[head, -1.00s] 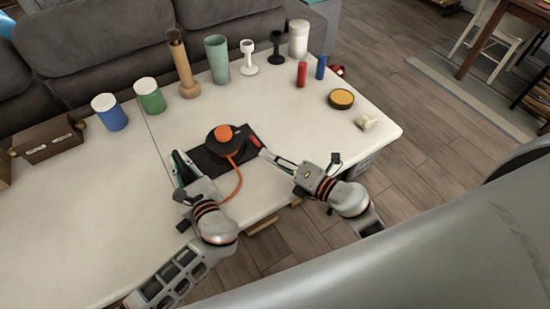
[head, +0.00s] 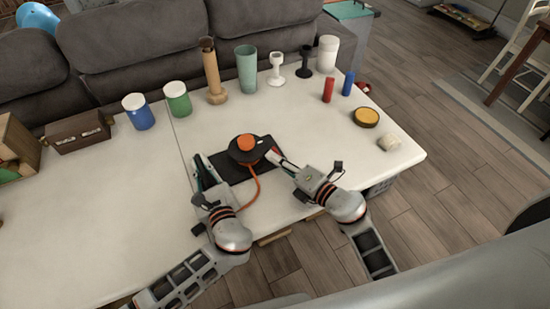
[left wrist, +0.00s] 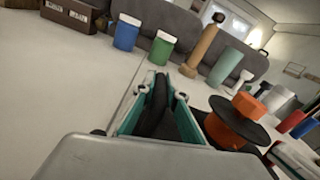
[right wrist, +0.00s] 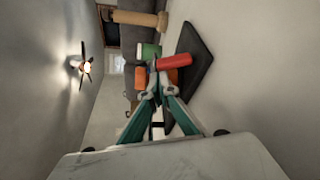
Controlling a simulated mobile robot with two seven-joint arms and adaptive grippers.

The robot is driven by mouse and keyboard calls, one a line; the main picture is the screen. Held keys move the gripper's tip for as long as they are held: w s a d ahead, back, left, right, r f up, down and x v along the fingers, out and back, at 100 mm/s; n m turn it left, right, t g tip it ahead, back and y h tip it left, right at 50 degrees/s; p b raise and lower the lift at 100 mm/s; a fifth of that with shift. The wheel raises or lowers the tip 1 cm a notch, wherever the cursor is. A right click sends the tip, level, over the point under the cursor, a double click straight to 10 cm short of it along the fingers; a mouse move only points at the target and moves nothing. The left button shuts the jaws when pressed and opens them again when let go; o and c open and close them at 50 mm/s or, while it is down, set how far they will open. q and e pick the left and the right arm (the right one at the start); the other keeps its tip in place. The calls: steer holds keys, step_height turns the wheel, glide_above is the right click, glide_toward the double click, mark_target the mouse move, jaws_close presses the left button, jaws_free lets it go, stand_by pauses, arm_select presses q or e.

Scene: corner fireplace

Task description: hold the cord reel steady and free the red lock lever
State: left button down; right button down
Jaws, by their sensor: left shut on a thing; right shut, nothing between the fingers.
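The cord reel (head: 243,151) sits on its black base plate (head: 234,180) on the white table, with an orange knob on top and an orange cord trailing forward. In the left wrist view its orange drum (left wrist: 232,126) is right of the fingers. My left gripper (head: 200,172) is shut on a black part of the reel at the left of the plate; its fingers hide the exact spot. The red lock lever (head: 277,150) is at the reel's right side. It also shows in the right wrist view (right wrist: 175,62). My right gripper (head: 271,156) is shut, empty, right beside the lever; contact is unclear.
Blue (head: 139,113) and green (head: 178,100) jars, a wooden bottle (head: 215,85) and a teal cup (head: 247,70) stand behind the reel. Red (head: 328,91) and blue (head: 348,84) cylinders and a yellow-topped tin (head: 366,117) stand at right. The table's left front is clear.

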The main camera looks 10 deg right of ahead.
steer(key=shift+d+r+m, duration=0.15)
steer(key=shift+d+m, duration=0.15)
steer(key=shift+m, duration=0.3)
steer(key=m, duration=0.1)
steer(key=d+m+t, duration=0.1)
steer(key=m+y, duration=0.1)
steer(key=m, duration=0.1)
steer(key=shift+w+d+r, duration=0.25)
steer(key=shift+w+d, duration=0.05)
steer(key=shift+d, duration=0.05)
steer(key=shift+s, duration=0.1)
steer(key=v, duration=0.6)
steer(key=f+v, duration=0.1)
steer(key=v, duration=0.2)
steer(key=shift+s+d, duration=0.15)
steer(key=shift+s, duration=0.25)
arm_select(q)
steer(key=c, duration=2)
jaws_free()
steer(key=o, duration=0.6)
